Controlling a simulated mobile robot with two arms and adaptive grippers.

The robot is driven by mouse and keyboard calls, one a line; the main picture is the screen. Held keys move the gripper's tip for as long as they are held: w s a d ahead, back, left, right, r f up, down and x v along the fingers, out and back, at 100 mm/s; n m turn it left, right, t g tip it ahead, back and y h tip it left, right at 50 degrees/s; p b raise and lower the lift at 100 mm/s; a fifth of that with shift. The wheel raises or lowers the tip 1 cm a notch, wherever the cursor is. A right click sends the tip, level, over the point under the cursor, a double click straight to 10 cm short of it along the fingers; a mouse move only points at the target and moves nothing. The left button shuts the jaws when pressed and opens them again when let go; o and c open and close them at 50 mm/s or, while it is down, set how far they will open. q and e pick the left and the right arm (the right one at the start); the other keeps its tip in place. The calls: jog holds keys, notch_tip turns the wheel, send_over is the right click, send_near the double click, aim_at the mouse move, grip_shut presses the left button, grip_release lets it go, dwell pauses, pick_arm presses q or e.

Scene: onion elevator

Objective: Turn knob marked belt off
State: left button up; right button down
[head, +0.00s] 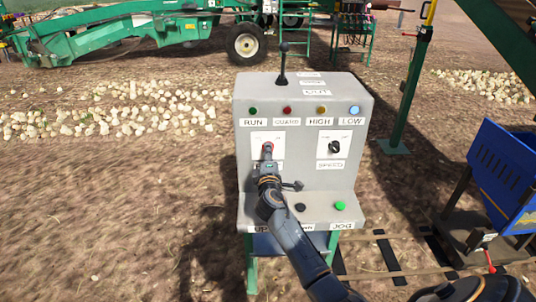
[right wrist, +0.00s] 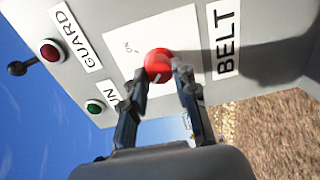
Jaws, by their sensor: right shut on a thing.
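The grey control box (head: 303,180) stands in front of me. The belt knob (right wrist: 158,63) is red, on a white plate with a BELT label beside it in the right wrist view. In the head view the knob (head: 267,149) shows just above my right gripper (head: 268,160). My right gripper also shows in the right wrist view (right wrist: 163,75), its two fingers closed on the knob from both sides. Part of the plate's marking is hidden by the knob and fingers. My left gripper is not clearly seen.
Black (head: 301,207) and green (head: 340,205) buttons are on the lower ledge. A blue bin (head: 505,170) stands at right.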

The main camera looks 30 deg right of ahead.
jog(key=shift+r, duration=0.1)
dwell(0.3)
jog(key=c, duration=1)
grip_release()
jog(key=shift+w, duration=0.1)
jog(key=v, duration=1.2)
jog(key=shift+d, duration=0.1)
